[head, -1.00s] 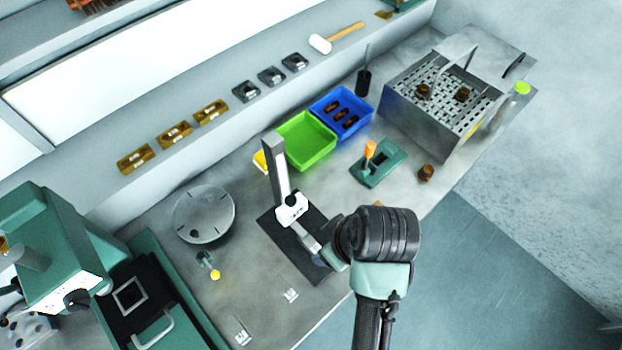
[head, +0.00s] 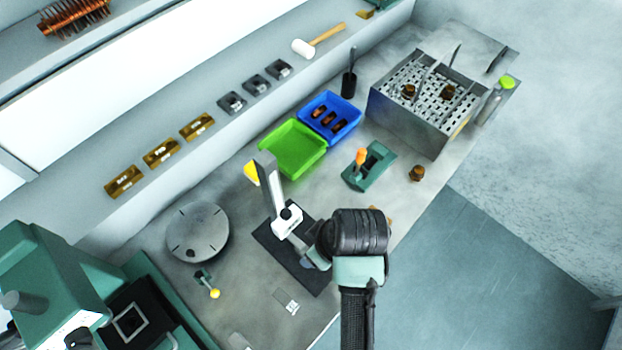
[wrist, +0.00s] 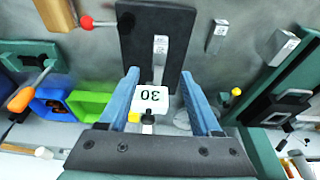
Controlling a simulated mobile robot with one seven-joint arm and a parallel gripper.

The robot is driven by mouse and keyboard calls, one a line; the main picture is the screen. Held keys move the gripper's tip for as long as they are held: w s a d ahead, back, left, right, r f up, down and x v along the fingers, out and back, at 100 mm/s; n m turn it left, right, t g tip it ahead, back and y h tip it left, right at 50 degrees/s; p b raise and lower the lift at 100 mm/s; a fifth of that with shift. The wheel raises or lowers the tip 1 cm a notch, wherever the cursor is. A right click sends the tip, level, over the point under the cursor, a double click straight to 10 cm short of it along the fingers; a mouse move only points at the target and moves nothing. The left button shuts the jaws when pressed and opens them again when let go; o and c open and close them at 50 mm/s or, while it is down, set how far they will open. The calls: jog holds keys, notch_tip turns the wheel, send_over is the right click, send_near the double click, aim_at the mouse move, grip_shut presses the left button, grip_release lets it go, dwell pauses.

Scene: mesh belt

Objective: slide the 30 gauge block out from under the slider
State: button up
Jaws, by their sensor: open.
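The height gauge stands on a dark base plate (head: 275,249), with an upright column (head: 267,172) and a white slider (head: 287,218). In the wrist view the slider (wrist: 152,98) shows an upside-down "30". A narrow silver block (wrist: 160,54), which I take for the 30 gauge block, lies over the dark base (wrist: 178,22) at the slider; its inner end is partly hidden. My gripper (head: 313,260) is low at the front of the gauge. In the wrist view my gripper (wrist: 160,73) is open, with one blue finger on each side of the block and slider. I cannot tell whether they touch.
A loose gauge block (head: 287,301) lies on the bench near the front edge. A round plate (head: 198,232) and a small yellow-knobbed stand (head: 210,286) are left of the gauge. A green bin (head: 293,150), a blue bin (head: 330,117) and a green fixture (head: 369,166) are behind and right.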

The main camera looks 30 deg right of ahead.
jog(key=x, duration=0.8)
jog(key=shift+w+f+p, duration=0.1)
jog(key=shift+f+p, duration=0.25)
grip_shut()
dwell(1.0)
